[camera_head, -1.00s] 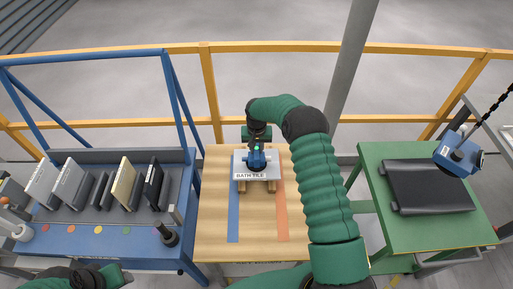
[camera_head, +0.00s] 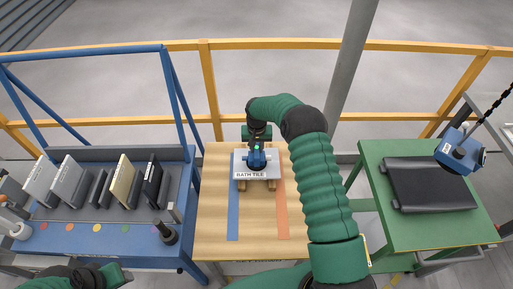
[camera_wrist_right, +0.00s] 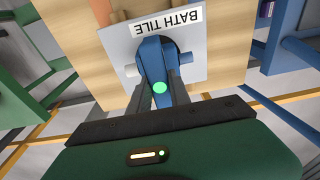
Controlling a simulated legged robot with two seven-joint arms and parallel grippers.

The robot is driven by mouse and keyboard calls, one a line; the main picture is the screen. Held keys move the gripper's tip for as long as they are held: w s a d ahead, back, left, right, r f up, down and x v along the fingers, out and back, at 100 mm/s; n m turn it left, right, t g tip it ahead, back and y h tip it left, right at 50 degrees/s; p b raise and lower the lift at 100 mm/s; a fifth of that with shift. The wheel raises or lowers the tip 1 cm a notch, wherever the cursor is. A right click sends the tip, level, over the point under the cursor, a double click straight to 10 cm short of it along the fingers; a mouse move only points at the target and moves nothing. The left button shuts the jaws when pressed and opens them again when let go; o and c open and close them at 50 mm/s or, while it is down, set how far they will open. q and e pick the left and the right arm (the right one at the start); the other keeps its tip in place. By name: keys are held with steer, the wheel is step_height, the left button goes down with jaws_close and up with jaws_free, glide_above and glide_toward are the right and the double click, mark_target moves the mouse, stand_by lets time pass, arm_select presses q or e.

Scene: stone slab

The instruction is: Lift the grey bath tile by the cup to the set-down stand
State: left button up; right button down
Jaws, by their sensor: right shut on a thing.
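The grey bath tile (camera_head: 240,160), with a white BATH TILE label, is over two short wooden bearers on the wooden bench (camera_head: 215,215). It also shows in the right wrist view (camera_wrist_right: 215,62). I cannot tell whether it touches the bearers. A blue suction cup (camera_head: 257,160) sits on the tile. My right gripper (camera_wrist_right: 160,85) is shut on the cup's blue body, above the tile. The green stand (camera_head: 435,228) with a black pad (camera_head: 430,185) is at the right; it looks like the set-down stand. My left gripper (camera_head: 113,274) shows partly at the bottom left, its jaws unclear.
A blue rack (camera_head: 120,240) with several upright tiles stands at the left. A blue device (camera_head: 458,152) hangs on a black chain over the green stand's far right. A grey post (camera_head: 348,80) and a yellow railing (camera_head: 270,46) are behind the bench. The black pad is clear.

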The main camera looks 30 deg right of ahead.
stand_by(0.3)
steer(key=shift+f+b, duration=1.35)
steer(key=shift+f, duration=0.2)
steer(key=c, duration=1.5)
jaws_free()
steer(key=o, duration=0.4)
